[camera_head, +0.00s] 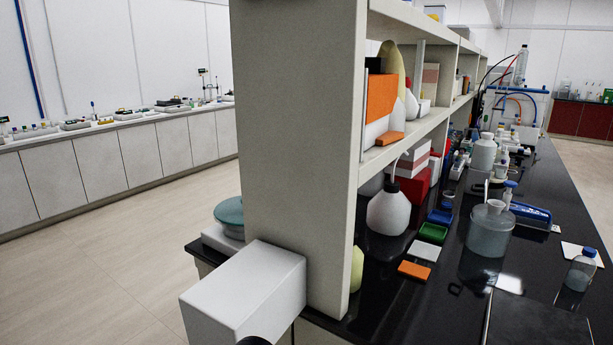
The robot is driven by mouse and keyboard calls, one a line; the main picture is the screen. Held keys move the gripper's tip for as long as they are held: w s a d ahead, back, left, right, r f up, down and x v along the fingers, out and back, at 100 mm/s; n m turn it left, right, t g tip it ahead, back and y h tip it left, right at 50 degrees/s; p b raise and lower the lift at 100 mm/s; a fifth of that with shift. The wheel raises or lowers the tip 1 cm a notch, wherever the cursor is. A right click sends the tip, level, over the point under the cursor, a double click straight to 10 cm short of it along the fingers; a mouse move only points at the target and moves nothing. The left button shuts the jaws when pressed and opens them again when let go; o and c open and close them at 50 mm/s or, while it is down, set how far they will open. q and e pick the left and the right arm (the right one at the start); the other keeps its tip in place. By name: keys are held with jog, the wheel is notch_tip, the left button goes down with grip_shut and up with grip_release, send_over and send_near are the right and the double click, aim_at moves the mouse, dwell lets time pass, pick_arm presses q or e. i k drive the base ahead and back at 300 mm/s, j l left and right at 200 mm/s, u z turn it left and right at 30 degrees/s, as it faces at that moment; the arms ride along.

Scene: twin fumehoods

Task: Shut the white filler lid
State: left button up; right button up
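I cannot single out a white filler lid with certainty in the head view. A translucent, wide round container (489,232) stands on the black bench with a white cup-shaped piece (495,207) on its top. Whether that piece is the filler lid, and whether it is open or shut, I cannot tell. A white bottle (388,211) with a dark cap stands to its left, beneath the shelf. Neither of my grippers shows in this view.
A pale shelf unit (300,130) rises from the black bench (400,318). A white box (245,295) is at its near end. Small trays, including a green one (433,233) and an orange one (414,270), and a blue-capped bottle (580,270) crowd the bench. Open floor (120,250) lies left.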

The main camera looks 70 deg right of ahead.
aim_at(479, 191)
jog(key=z, duration=0.4)
jog(key=i+z, duration=0.1)
jog(key=z, duration=0.75)
jog(key=j+z, duration=0.15)
jog(key=z, duration=0.7)
jog(key=i+j+z, duration=0.1)
jog(key=z, duration=0.3)
